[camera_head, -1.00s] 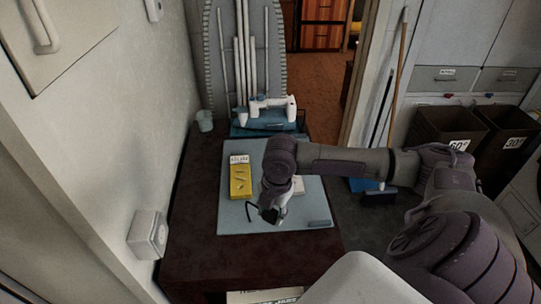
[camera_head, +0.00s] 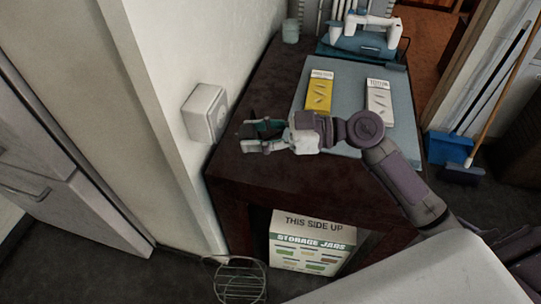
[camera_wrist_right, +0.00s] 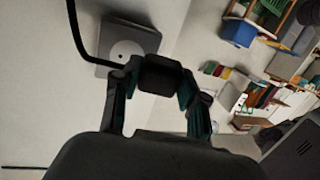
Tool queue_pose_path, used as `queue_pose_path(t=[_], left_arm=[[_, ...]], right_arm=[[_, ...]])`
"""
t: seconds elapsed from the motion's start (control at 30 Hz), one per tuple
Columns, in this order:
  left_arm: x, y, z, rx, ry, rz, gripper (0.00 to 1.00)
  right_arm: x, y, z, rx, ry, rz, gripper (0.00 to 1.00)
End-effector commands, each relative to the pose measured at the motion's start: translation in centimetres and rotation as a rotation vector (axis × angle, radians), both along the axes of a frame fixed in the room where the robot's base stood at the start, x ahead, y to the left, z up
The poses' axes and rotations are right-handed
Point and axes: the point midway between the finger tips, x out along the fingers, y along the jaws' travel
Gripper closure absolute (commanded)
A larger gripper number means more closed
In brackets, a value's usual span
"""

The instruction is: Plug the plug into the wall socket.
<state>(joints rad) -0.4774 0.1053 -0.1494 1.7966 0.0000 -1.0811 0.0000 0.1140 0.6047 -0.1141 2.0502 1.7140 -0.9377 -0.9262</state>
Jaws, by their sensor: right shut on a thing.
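The wall socket (camera_head: 205,112) is a pale square box on the white wall, left of the dark table. In the right wrist view the socket (camera_wrist_right: 128,50) is a grey square with a round face, beyond the left finger. My right gripper (camera_head: 248,136) is just right of the socket in the head view, apart from it and pointing left towards the wall. It is shut on the black plug (camera_wrist_right: 162,76), which sits between its fingers. A black cable (camera_wrist_right: 76,28) curves down past the socket in the wrist view. My left gripper is not in view.
On the dark table (camera_head: 270,170) lie a blue mat (camera_head: 348,80), a yellow packet (camera_head: 319,94) and a white packet (camera_head: 379,101). A storage jars box (camera_head: 310,243) and a wire rack (camera_head: 240,279) are below. A clear gap lies between gripper and wall.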

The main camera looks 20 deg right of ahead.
Motion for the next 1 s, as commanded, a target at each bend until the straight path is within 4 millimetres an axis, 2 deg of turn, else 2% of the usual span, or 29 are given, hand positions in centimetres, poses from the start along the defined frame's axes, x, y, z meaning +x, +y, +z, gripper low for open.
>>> queue_pose_path(t=[0.03, 0.2, 0.4, 0.77, 1.0], left_arm=[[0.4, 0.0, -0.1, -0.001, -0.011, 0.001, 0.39], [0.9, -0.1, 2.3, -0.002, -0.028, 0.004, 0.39], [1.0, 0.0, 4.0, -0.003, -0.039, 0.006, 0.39], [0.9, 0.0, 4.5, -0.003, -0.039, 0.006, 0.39], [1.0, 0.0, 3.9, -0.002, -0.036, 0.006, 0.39]], right_arm=[[0.2, -0.2, -0.8, 0.062, -0.019, -0.036, 0.93], [0.9, -1.5, -0.2, 0.188, -0.074, -0.127, 0.93], [1.3, -2.7, 0.3, 0.246, -0.107, -0.177, 0.93], [1.4, -2.9, 0.5, 0.253, -0.111, -0.184, 0.93], [1.5, -2.6, 0.6, 0.253, -0.111, -0.183, 0.93]])
